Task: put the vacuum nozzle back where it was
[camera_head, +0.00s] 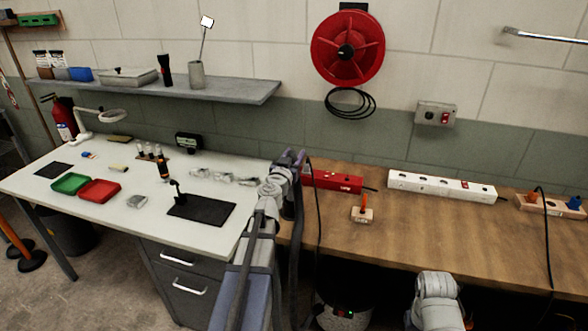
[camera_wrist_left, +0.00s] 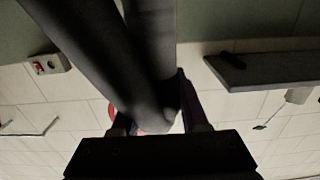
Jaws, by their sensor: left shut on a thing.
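My left gripper (camera_head: 291,158) is raised near where the white table and the wooden bench meet. It is shut on the vacuum nozzle, a dark tube (camera_wrist_left: 150,75) that fills much of the left wrist view between the purple fingers (camera_wrist_left: 187,105). In the head view the nozzle is mostly hidden by my arm, and a dark hose (camera_head: 294,250) hangs down beside the arm. The vacuum (camera_head: 342,316), with small red and green lights, stands on the floor under the bench, partly cut off. My right arm shows only in part at the bottom; its gripper is not seen.
A red power strip (camera_head: 334,181), a white power strip (camera_head: 441,186) and a small wooden block with an orange piece (camera_head: 362,213) are on the bench (camera_head: 420,235). A black mat (camera_head: 203,211) and red tray (camera_head: 99,191) are on the table. The bench middle is clear.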

